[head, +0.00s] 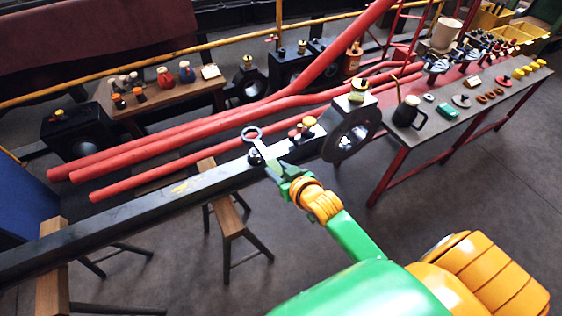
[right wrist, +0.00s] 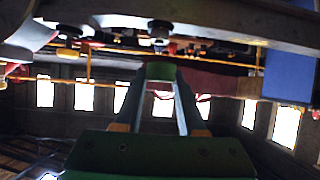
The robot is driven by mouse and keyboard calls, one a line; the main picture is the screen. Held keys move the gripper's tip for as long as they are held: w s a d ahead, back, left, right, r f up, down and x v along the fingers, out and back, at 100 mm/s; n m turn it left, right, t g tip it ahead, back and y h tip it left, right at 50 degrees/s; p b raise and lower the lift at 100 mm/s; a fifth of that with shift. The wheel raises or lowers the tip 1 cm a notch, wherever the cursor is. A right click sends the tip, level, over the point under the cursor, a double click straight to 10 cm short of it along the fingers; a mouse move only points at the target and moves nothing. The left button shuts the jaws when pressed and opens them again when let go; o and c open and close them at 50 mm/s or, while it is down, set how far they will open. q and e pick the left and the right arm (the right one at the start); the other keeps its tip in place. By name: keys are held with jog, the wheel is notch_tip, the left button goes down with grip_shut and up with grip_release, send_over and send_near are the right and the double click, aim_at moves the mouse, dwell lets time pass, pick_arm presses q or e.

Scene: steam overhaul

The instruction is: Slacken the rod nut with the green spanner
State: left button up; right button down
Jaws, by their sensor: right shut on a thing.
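My right gripper (head: 284,172) is shut on the green spanner, near the side of the long dark rod (head: 130,215). The spanner's grey ring end (head: 252,133) stands out beyond the fingers, above the rod in the picture. A small dark nut (head: 255,157) shows at the rod just below the ring; ring and nut look apart. In the right wrist view, a green piece of the spanner (right wrist: 160,71) lies between the fingertips, and the rod (right wrist: 215,22) crosses above. A dark nut-like fitting (right wrist: 160,30) hangs at its edge. My left gripper is not in view.
The rod's big round end (head: 350,132) carries a brass cup. Wooden trestles (head: 228,215) stand under the rod. Red pipes (head: 150,145) run behind it. A red-legged bench (head: 440,122) with tools and an oil can (head: 407,112) stands at the right. Open floor lies in front.

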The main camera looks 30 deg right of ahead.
jog(key=shift+a+f, duration=0.1)
jog(key=shift+a, duration=0.1)
jog(key=shift+d+f+b, duration=0.1)
jog(key=shift+f+b, duration=0.25)
jog(key=shift+b, duration=0.1)
jog(key=f+b, duration=0.2)
jog(key=b, duration=0.1)
jog(key=f+b, duration=0.1)
jog(key=f, duration=0.1)
jog(key=shift+d, duration=0.35)
jog(key=shift+s+f+b, duration=0.1)
jog(key=shift+f+b, duration=0.55)
jog(key=shift+f, duration=0.05)
jog(key=shift+f, duration=0.15)
